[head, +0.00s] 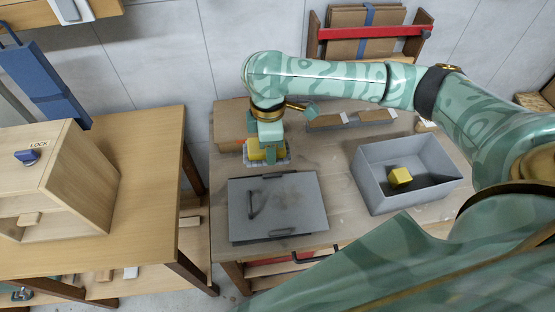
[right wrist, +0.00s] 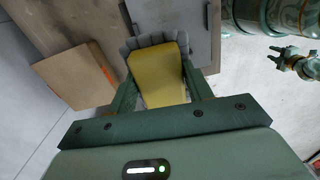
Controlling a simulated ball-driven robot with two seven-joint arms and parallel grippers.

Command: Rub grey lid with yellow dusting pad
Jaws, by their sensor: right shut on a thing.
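The grey lid (head: 300,212) lies flat on the wooden table, with a dark handle bar on top and dark marks on its surface. Part of it shows at the top of the right wrist view (right wrist: 170,15). My right gripper (head: 268,148) is shut on the yellow dusting pad (head: 256,154), just behind the lid's far edge. In the right wrist view the pad (right wrist: 157,75) sits between the fingers, with a grey fringe around its edge. A small gripper, apparently my left one (right wrist: 280,57), shows at the right of the wrist view; its jaw state is unclear.
A grey open bin (head: 372,185) with a yellow block (head: 400,176) inside stands right of the lid. A brown box with an orange mark (right wrist: 75,75) lies beside the pad. A wooden cabinet (head: 65,180) stands on another table at left.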

